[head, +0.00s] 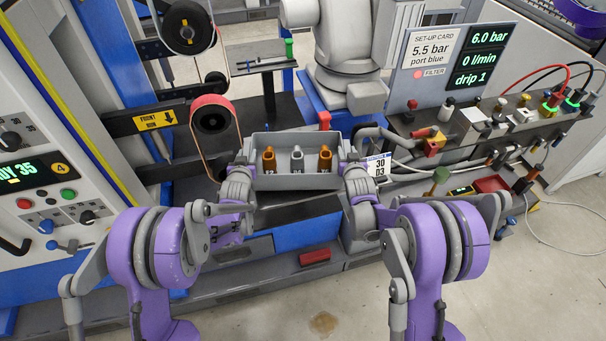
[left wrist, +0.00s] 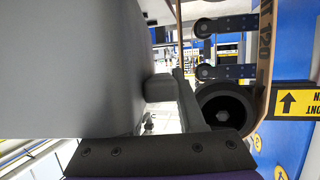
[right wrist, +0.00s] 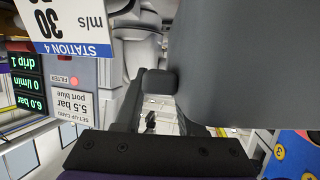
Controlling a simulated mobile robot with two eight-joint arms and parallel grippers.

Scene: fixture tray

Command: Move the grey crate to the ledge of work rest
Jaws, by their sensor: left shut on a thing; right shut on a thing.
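The grey crate (head: 293,181) is in the middle of the head view, held level between my two grippers. It contains two orange pieces (head: 270,160) and a grey piece (head: 297,160) standing between them. My left gripper (head: 245,158) is shut on the crate's left end; the crate wall (left wrist: 75,75) fills the left of the left wrist view. My right gripper (head: 347,163) is shut on its right end, whose wall (right wrist: 240,60) shows in the right wrist view. A dark flat surface (head: 285,214) lies below and in front of the crate; I cannot tell whether it is the work rest ledge.
A belt machine with a red-rimmed wheel (head: 211,115) stands close left of the crate. A station card (head: 378,166) and grey hoses are close on the right. A bench with fittings (head: 450,130) stands further right. A red block (head: 315,256) lies below.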

